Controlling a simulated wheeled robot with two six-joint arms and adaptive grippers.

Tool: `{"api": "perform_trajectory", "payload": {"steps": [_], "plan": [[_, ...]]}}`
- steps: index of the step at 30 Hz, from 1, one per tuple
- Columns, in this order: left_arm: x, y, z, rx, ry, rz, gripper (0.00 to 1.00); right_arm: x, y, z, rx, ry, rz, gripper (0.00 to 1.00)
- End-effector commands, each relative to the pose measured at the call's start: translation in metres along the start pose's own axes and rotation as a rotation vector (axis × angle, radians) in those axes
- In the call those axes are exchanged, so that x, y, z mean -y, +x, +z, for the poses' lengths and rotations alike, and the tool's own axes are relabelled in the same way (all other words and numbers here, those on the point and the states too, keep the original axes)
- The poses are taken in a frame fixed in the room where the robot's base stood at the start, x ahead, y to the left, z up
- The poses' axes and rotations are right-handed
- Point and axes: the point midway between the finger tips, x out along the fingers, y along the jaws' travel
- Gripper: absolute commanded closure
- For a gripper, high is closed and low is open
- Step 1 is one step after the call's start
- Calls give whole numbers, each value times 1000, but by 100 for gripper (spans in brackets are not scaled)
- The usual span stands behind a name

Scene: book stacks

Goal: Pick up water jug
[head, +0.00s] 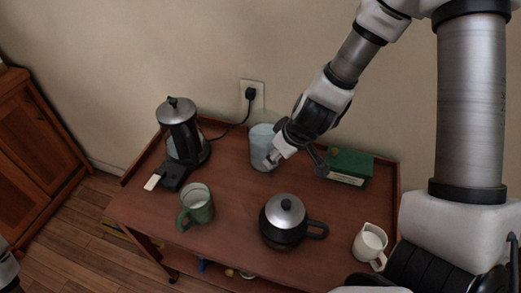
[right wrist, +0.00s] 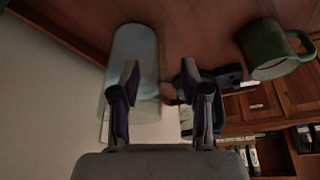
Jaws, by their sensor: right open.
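The water jug (head: 261,148) is a pale, bluish, see-through cylinder standing on the back part of the wooden cart, near the wall. In the right wrist view the jug (right wrist: 135,48) lies ahead of the left-hand finger and partly in line with the gap between the fingers. My right gripper (head: 294,163) is open and empty beside the jug, on its right, and hides part of it in the head view. Both spread fingers (right wrist: 160,70) show in the right wrist view. I cannot tell if one touches the jug.
On the cart (head: 145,214) stand an electric kettle (head: 180,127), a green mug (head: 197,205), a black pot with a silver lid (head: 284,220) and a small white creamer (head: 370,242). A plug (head: 250,94) sits in the wall.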

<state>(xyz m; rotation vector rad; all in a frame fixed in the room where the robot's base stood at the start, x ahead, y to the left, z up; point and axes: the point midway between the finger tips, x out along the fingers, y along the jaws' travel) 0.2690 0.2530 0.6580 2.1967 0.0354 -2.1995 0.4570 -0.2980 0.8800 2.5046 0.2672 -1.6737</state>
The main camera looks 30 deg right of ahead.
Motion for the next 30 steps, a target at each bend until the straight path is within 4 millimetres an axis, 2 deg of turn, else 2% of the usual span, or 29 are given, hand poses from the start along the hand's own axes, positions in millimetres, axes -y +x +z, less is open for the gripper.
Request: {"api": "perform_trajectory", "payload": {"steps": [1, 5, 9, 12, 20, 23, 24, 30], "plan": [[0, 13, 0, 0, 0, 0, 0, 0, 13, 3, 1, -2, 1, 54], [0, 26, 0, 0, 0, 0, 0, 0, 30, 3, 1, -2, 0, 54], [0, 50, 0, 0, 0, 0, 0, -1, 58, 7, 2, -2, 1, 54], [0, 61, 0, 0, 0, 0, 0, 0, 71, 6, 1, -3, 0, 54], [0, 59, 0, -1, 0, 0, 0, 0, 70, 3, 1, -1, 0, 54], [0, 59, 0, 0, 0, 0, 0, 0, 70, 3, 1, -1, 0, 86], [0, 59, 0, 0, 0, 0, 0, 0, 70, 3, 1, -1, 0, 100], [0, 59, 0, 0, 0, 0, 0, -1, 70, 1, -3, -2, 2, 100]]}}
